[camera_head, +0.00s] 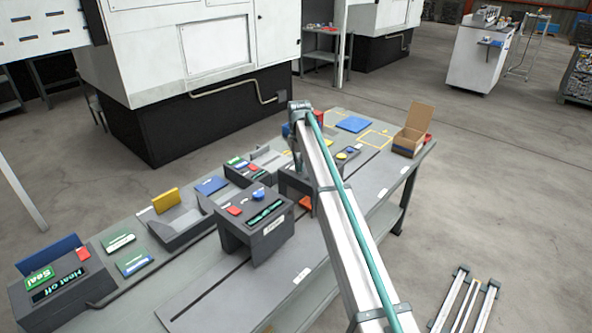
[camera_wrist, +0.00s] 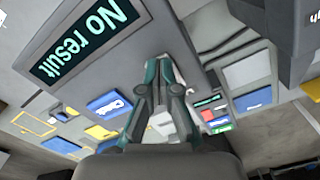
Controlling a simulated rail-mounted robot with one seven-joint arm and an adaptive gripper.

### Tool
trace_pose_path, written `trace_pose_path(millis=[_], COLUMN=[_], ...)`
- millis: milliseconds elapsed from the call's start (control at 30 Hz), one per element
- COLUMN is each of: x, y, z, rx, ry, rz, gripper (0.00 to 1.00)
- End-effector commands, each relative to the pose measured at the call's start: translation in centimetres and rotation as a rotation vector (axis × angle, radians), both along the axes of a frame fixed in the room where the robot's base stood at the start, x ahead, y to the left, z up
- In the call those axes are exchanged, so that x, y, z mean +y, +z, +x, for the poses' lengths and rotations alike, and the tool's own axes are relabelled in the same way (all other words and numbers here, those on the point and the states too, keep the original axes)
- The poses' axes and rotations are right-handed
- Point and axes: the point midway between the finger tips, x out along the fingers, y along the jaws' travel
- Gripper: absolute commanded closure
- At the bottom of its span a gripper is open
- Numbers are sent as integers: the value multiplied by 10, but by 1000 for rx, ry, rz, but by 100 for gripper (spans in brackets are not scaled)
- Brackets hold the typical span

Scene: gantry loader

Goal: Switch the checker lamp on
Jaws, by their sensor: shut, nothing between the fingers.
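In the wrist view, a grey unit has a dark display (camera_wrist: 88,38) reading "No result" in pale green. I cannot make out a lamp or its switch there. My gripper (camera_wrist: 163,66) is shut and empty, its fingers in front of the grey unit beside the display; contact cannot be told. In the head view, my arm hides the gripper and part of a dark unit with a yellow button (camera_head: 342,156). I cannot tell which unit in the head view carries the "No result" display.
A grey console (camera_head: 244,233) with red and blue buttons stands on the long bench (camera_head: 222,299). A box reading "Heat off" (camera_head: 59,287) is at the left end. A cardboard box (camera_head: 411,140) and a blue mat (camera_head: 354,124) are at the far end.

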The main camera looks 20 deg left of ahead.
Motion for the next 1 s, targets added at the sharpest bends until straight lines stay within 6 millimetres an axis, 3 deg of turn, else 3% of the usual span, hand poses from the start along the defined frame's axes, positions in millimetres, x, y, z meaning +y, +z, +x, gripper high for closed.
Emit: trace_pose_path(millis=[267, 1000], x=[0, 0], y=[6, 60], z=[0, 0], rx=[0, 0], ry=[0, 0], rz=[0, 0], gripper=[100, 100])
